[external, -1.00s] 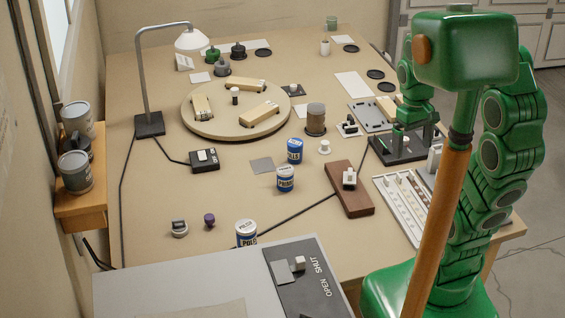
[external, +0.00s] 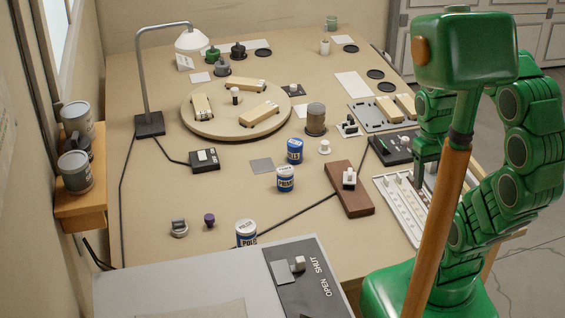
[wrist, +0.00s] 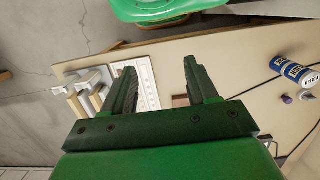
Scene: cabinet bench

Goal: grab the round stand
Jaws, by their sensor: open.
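A wide round wooden stand (external: 218,126), like a turntable, sits on the bench left of centre in the external view. A small white round piece (external: 324,147) sits apart near the blue cans; I cannot tell which round piece the name means. My gripper is at the bench's right side in the external view, partly behind an orange pole, well away from the round stand. In the wrist view my gripper (wrist: 159,66) is open, with nothing between its fingers. The round stand is not in that view.
A white slotted tray (external: 402,207), a brown block with a switch (external: 349,190) and a black device (external: 392,150) lie near my gripper. Blue-labelled cans (external: 286,179) stand mid-bench. A lamp (external: 150,124) stands at the left. A cable crosses the bench.

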